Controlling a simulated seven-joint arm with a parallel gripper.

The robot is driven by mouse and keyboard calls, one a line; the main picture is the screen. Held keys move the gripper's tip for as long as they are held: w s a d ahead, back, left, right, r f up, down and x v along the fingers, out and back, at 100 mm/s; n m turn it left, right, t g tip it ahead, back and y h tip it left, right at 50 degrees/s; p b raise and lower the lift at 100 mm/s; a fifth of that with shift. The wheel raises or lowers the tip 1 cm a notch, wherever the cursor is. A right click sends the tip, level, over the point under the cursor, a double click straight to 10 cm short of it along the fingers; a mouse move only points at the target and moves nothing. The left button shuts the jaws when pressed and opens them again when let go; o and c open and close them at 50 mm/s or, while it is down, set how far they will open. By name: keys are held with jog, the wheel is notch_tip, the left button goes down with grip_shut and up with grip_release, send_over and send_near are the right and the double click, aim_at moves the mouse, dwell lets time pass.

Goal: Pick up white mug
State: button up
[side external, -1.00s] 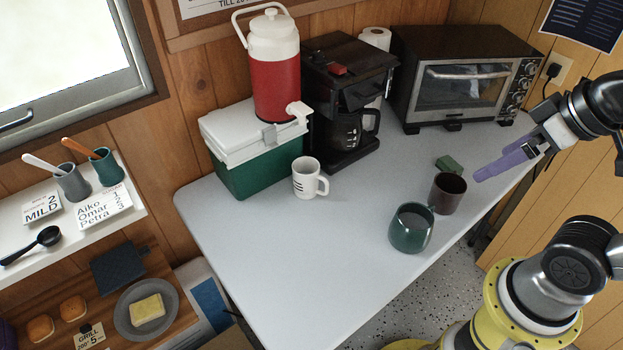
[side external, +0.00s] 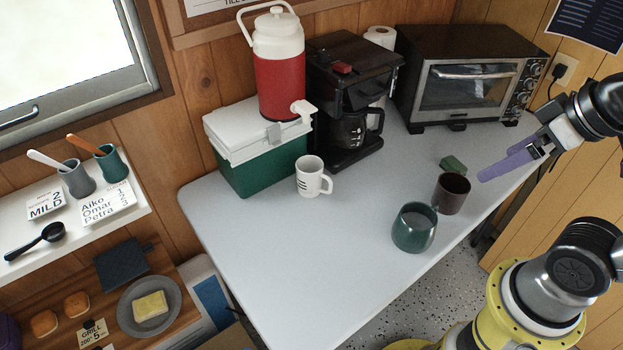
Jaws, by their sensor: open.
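The white mug (side external: 309,177) stands upright on the grey-white table (side external: 290,265), just in front of the green cooler's right end. It has dark marks on its front and its handle points right. My gripper (side external: 482,179) is at the right, above the table's right edge, with its purple fingers pointing left. It is open and holds nothing visible. It is well to the right of the white mug, with the dark brown mug and green cup lying between them in the picture.
A dark brown mug (side external: 451,194), a green cup (side external: 413,228) and a green sponge (side external: 453,164) are near the table's right edge. The cooler (side external: 262,165) with a red jug (side external: 279,80), a coffee maker (side external: 350,85) and a toaster oven (side external: 468,85) line the back. The front left table is clear.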

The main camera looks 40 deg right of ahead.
jog(key=n+g+y, duration=0.1)
jog(key=n, duration=0.2)
send_over(317, 158)
jog(key=s, duration=0.8)
notch_tip(317, 158, down, 11)
jog(key=x, duration=0.9)
jog(key=a+x, duration=0.1)
jog(key=x, duration=0.3)
jog(key=shift+w, duration=0.25)
jog(key=shift+s+a+x, duration=0.1)
jog(key=shift+s+x, duration=0.05)
jog(key=shift+x, duration=1.35)
jog(key=shift+s+a+x, duration=0.15)
jog(key=shift+x, duration=1.4)
jog(key=shift+f, duration=0.1)
